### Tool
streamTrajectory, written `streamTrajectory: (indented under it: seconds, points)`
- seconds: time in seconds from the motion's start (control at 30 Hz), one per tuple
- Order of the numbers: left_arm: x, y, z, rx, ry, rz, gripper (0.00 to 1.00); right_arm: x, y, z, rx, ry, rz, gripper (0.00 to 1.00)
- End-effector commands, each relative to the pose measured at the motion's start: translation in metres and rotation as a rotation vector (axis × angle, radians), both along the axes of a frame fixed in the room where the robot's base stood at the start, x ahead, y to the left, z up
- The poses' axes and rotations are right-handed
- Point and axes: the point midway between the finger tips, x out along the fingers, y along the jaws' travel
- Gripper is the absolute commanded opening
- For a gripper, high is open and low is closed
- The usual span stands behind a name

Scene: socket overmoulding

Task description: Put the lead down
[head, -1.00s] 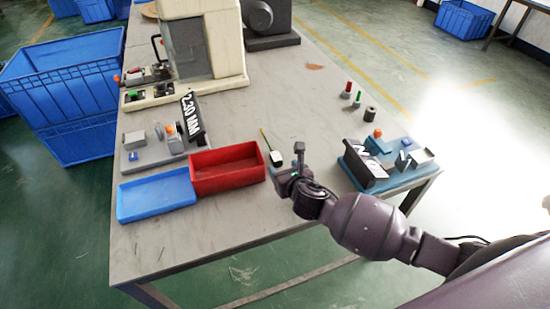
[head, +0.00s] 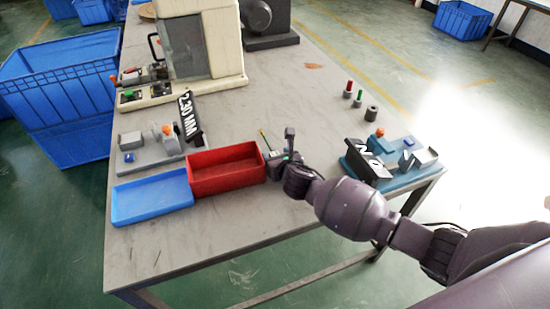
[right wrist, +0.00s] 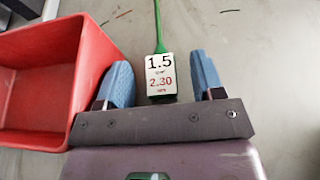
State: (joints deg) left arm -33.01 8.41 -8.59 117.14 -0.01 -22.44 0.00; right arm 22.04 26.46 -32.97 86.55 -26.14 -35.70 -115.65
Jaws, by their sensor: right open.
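The lead (right wrist: 159,30) is a thin green cable with a white tag (right wrist: 161,75) reading 1.5 and 2.30. It appears to lie on the bare table beside the red tray. In the head view its thin green end (head: 265,138) shows just right of the red tray, while my right gripper (head: 280,157) hides the tag. In the right wrist view my right gripper (right wrist: 162,64) is open, with one blue finger on each side of the tag and a gap at both sides. My left gripper is not in view.
The red tray (head: 213,178) is close on the left of my right gripper, with a blue tray (head: 150,203) beyond it. A blue-based fixture (head: 405,178) stands to the right. Small red and green posts and a dark cylinder (head: 371,114) stand farther back. The table's middle is clear.

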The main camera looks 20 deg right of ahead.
Motion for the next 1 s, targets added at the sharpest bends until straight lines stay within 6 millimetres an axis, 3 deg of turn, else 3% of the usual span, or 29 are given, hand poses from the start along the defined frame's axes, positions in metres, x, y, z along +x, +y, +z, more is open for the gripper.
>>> streamTrajectory:
  seconds: [0.07, 0.4, 0.73, 0.87, 1.0]
  points:
    - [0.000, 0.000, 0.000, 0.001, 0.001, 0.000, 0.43, 0.000, 0.000, 0.000, 0.000, 0.000, 0.000, 0.56]
    - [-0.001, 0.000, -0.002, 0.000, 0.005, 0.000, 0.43, 0.000, 0.000, 0.000, 0.000, 0.000, 0.000, 0.04]
    - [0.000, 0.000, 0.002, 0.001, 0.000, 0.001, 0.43, 0.000, 0.000, 0.011, -0.002, -0.004, 0.000, 0.04]
    - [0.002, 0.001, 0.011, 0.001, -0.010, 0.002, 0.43, 0.001, 0.000, 0.033, -0.002, -0.008, 0.001, 0.04]
    - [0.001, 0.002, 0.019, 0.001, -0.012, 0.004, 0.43, 0.001, -0.001, 0.067, -0.003, -0.011, 0.002, 0.04]
